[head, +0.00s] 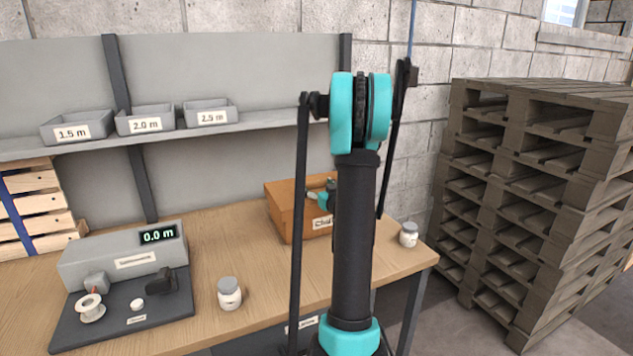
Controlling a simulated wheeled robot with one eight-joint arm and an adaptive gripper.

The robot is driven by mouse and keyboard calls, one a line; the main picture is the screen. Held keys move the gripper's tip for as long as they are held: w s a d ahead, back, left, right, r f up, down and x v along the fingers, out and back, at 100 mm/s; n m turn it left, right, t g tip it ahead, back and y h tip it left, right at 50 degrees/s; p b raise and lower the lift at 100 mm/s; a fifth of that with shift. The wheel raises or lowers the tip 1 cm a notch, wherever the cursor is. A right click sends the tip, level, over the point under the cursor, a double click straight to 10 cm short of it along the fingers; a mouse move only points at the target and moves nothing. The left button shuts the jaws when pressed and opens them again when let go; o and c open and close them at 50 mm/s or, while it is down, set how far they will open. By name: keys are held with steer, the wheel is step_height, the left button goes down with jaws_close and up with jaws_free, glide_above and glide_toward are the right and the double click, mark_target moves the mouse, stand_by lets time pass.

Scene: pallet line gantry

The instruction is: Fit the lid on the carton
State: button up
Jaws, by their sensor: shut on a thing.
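A brown carton (283,218) with a white label, partly hidden, stands at the back right of the wooden bench, behind my arm. Its flat orange-brown top (288,187) looks like the lid; I cannot tell at this size whether it is seated or just resting there. My gripper (314,196), small and teal and grey, is at the carton's top front edge. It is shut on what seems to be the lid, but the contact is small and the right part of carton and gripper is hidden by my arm.
A spool (90,308) sits on a dark meter device (125,266) reading 0.0 m at left. White jars stand on the bench (229,294) and near its right end (408,234). Labelled grey bins (146,119) line the shelf above. Stacked pallets (540,190) stand at right.

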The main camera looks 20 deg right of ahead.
mark_target(317, 190)
steer(key=shift+f, duration=1.55)
steer(key=o, duration=1.3)
steer(key=shift+r, duration=5)
